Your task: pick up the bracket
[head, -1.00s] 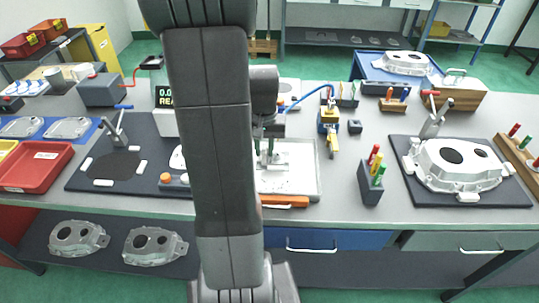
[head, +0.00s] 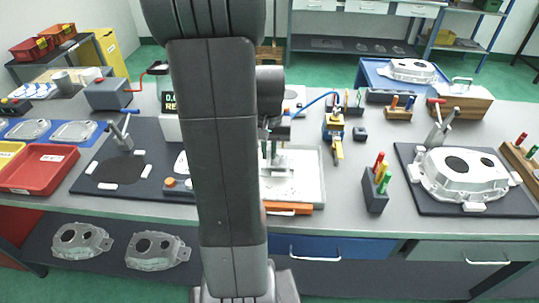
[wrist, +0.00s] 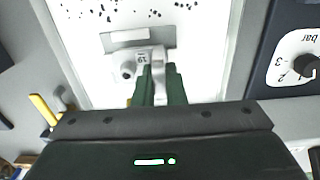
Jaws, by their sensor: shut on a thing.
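The bracket (wrist: 148,62) is a small pale grey metal piece with a round boss and a marked block. In the wrist view it is over a white tray (wrist: 205,80) with dark specks. My gripper (wrist: 160,78) has its green fingers shut on the bracket's upright part. I cannot tell whether the bracket touches the tray floor. In the head view my gripper (head: 274,152) is low over the tray (head: 312,188), partly hidden by my arm, and the bracket is hard to make out.
A yellow-and-blue tool (head: 334,130) and a block with coloured pegs (head: 377,188) stand right of the tray. A large casting (head: 465,175) lies on a dark mat further right. A dial panel (wrist: 295,62) is beside the tray. Red bins (head: 40,168) are at left.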

